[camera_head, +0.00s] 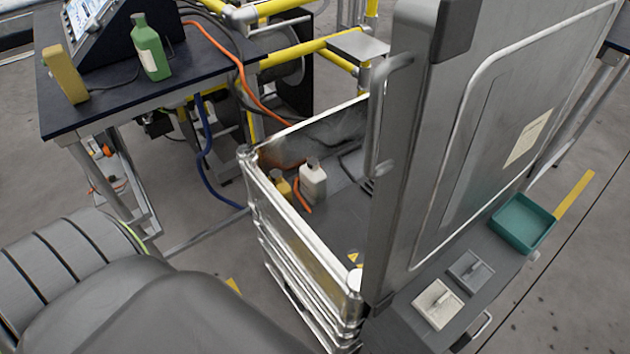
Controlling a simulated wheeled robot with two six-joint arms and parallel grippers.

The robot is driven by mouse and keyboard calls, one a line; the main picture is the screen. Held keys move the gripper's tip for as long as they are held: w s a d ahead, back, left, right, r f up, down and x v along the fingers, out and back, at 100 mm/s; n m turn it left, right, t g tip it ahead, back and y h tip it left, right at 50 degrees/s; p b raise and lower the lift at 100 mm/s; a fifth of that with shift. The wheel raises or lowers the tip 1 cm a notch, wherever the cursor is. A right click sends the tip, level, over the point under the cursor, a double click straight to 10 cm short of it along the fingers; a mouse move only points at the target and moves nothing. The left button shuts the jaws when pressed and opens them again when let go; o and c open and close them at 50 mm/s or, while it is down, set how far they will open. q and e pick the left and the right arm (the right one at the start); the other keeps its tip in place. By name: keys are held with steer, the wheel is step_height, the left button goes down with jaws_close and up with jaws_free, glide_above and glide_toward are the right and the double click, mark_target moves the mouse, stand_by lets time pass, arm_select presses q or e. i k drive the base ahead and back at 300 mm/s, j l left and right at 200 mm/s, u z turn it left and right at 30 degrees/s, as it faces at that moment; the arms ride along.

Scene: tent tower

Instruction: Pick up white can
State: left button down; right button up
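The white can (313,184), a squarish container with a small darker cap, stands upright inside a metal-walled bin (285,228). A smaller yellow container (280,186) stands just left of it, partly hidden by the bin's near wall. An orange hose or strip (301,197) runs between the two. Neither of my grippers shows in the head view, so their state and their distance to the can are hidden.
A tall grey metal panel (500,130) with a handle rises right of the bin. A dark table (105,112) at the left holds a green bottle (150,50) and a yellow box (65,72). A teal tray (522,224) lies right. Yellow rails and hoses stand behind.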

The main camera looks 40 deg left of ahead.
mark_target(312, 179)
steer(key=i+l+u, duration=0.1)
steer(key=l+u, duration=0.25)
steer(key=i+l+u, duration=0.1)
steer(key=l+u, duration=0.55)
steer(key=u, duration=0.9)
steer(key=j+z, duration=0.25)
steer(key=i+j+z, duration=0.1)
steer(key=j+z, duration=0.6)
steer(key=j, duration=0.15)
steer(key=j+z, duration=0.45)
steer(key=j, duration=0.2)
steer(key=j+z, duration=0.45)
steer(key=j, duration=0.15)
steer(key=k, duration=0.05)
